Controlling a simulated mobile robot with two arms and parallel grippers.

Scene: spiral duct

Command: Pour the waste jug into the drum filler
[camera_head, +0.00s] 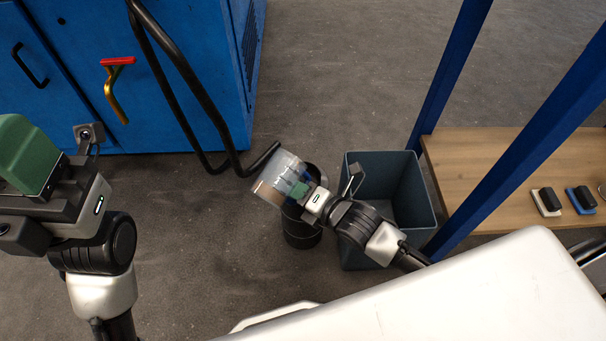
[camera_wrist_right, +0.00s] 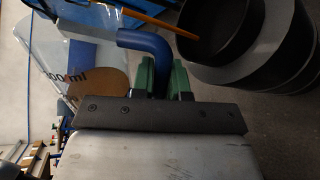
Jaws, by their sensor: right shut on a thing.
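The waste jug (camera_head: 279,176) is clear, with a blue handle (camera_wrist_right: 148,44), printed markings and brownish liquid inside. My right gripper (camera_head: 299,190) is shut on the handle; its green fingers (camera_wrist_right: 162,79) show on either side of it. The jug is tilted above the black drum filler (camera_head: 303,236), overlapping its upper left side in the head view. In the right wrist view, the drum's dark funnel opening (camera_wrist_right: 222,28) lies to the right of the jug. A thin orange streak runs from the jug side towards it. My left gripper (camera_head: 28,150) is at the left edge; its finger gap is hidden.
A grey-blue bin (camera_head: 388,185) stands right of the drum. A blue cabinet (camera_head: 180,65) with a red-topped lever and a black hose (camera_head: 190,80) is behind. A wooden shelf (camera_head: 500,165) with blue posts is at right. Floor left of the drum is clear.

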